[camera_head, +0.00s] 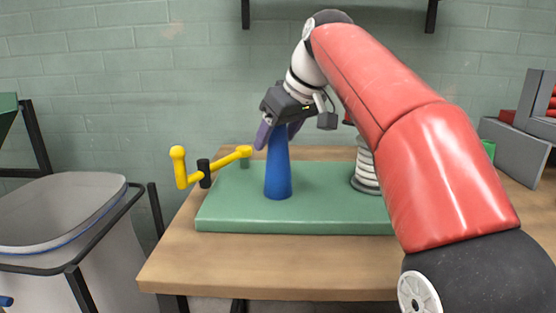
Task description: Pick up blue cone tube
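The blue cone tube (278,172) stands upright on the green base (225,218) on the table, narrow end up. My gripper (277,134) is over the cone's top, pointing down. One purple finger is left of the cone, with its tip slightly apart from it. The other finger shows at the right and is partly hidden behind the cone. The fingers look spread around the narrow top, and contact with the cone is not visible.
A yellow crank handle (181,168) with a black part sticks out left of the base. A stack of pale rings (366,172) stands right of the cone, partly behind my red arm. A grey bin (62,215) stands left of the wooden table (270,268). Grey trays (515,148) are at the right.

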